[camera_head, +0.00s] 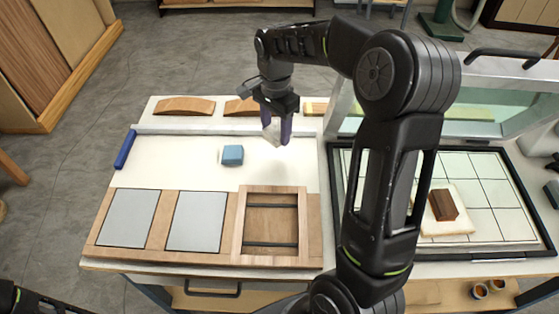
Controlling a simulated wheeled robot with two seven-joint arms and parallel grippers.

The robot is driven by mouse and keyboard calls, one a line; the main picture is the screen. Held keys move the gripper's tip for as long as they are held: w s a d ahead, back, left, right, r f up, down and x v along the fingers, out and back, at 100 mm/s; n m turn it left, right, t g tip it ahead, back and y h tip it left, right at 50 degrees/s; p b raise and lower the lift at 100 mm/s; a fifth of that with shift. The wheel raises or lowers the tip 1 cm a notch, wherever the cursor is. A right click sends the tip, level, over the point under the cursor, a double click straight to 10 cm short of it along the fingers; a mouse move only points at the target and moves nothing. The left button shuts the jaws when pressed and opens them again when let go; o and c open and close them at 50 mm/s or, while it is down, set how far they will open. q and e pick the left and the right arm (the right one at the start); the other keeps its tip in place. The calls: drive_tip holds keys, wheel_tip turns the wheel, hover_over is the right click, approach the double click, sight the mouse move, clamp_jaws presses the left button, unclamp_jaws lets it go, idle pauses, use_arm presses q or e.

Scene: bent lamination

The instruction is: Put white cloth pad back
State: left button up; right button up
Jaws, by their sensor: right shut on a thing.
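My right gripper (276,132) hangs over the back right part of the white work surface, with its purple fingers pointing down. It is shut on a white cloth pad (270,131), which shows as a small pale patch between the fingers. The pad looks to be just above the white surface; I cannot tell whether it touches. My left gripper does not show; only a dark part of my left arm is at the bottom left corner.
A blue block (232,155) lies left of the gripper. A blue roller (125,149) lies at the left edge. Curved wood pieces (185,106) stand behind. A wooden frame (240,225) and grey panels (196,222) are in front. A brown block (443,205) sits on the right-hand tiled press.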

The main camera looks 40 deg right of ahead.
drive_tip(key=shift+s+d, duration=0.1)
drive_tip(key=shift+d, duration=0.15)
drive_tip(key=p, duration=0.1)
hover_over(278, 163)
wheel_tip(278, 163, down, 6)
drive_tip(key=shift+f, duration=0.15)
idle(0.3)
wheel_tip(278, 163, down, 3)
drive_tip(key=shift+r+p, duration=0.1)
drive_tip(key=shift+p, duration=0.55)
drive_tip(key=shift+f, duration=0.4)
